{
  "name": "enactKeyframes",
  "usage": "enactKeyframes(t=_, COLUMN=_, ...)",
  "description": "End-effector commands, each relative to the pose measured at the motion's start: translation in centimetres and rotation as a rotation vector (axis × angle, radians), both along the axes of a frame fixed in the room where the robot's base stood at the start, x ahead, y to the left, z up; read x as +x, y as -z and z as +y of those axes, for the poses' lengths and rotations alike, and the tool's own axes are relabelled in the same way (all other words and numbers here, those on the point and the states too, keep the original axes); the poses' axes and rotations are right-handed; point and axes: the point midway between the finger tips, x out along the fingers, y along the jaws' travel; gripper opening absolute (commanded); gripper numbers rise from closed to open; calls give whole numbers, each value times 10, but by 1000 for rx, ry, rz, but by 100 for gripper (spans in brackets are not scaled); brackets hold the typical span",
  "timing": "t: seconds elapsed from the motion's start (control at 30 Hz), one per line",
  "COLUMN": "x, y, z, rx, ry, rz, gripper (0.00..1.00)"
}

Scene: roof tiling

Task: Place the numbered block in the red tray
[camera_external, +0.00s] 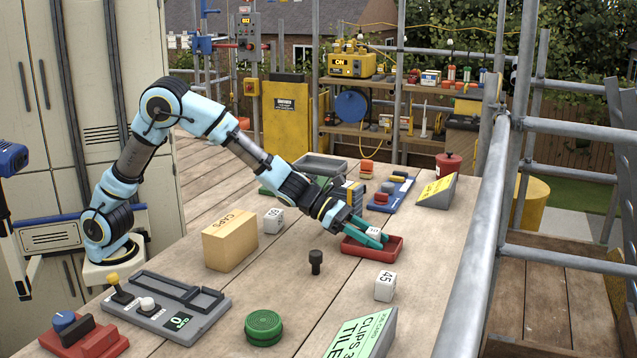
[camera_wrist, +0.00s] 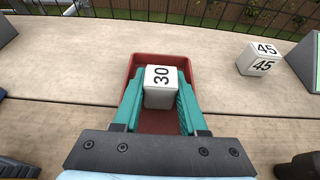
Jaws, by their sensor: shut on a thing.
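A white block marked 30 (camera_wrist: 158,88) is between the two teal fingers of my gripper (camera_wrist: 160,105). In the wrist view it shows inside the outline of the red tray (camera_wrist: 146,60); whether it touches the tray floor I cannot tell. In the external view my gripper (camera_external: 367,233) reaches down over the red tray (camera_external: 390,249), shut on the block (camera_external: 373,233). Another white block, marked 45 (camera_external: 385,286), stands on the table in front of the tray. It also shows at the right in the wrist view (camera_wrist: 258,60). A third white numbered block (camera_external: 273,221) stands near the cardboard box.
The cardboard box (camera_external: 230,240) stands left of the tray. A black knob (camera_external: 316,262) and a green round puck (camera_external: 263,326) stand on the table in front. A wedge sign (camera_external: 437,191) and red canister (camera_external: 448,165) are behind the tray. A scaffold rail (camera_external: 470,230) runs along the right edge.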

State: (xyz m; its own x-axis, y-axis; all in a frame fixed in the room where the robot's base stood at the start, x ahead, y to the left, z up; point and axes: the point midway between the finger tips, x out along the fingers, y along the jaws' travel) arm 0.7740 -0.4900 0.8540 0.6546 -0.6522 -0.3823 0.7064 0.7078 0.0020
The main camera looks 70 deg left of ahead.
Motion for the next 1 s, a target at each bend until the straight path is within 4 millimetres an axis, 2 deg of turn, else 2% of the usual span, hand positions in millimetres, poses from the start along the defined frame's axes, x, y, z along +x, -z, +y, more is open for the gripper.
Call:
enactKeyframes(t=0.13, x=0, y=4, z=0, rx=-1, ry=0, rz=-1, gripper=0)
enactKeyframes(t=0.17, x=0, y=3, z=0, rx=-1, ry=0, rz=-1, gripper=43)
enactKeyframes(t=0.27, x=0, y=2, z=0, rx=0, ry=1, rz=0, gripper=54)
enactKeyframes(t=0.63, x=0, y=-3, z=0, rx=0, ry=1, rz=0, gripper=54)
enactKeyframes(t=1.0, x=-48, y=-30, z=48, rx=-3, ry=-1, rz=-2, gripper=54)
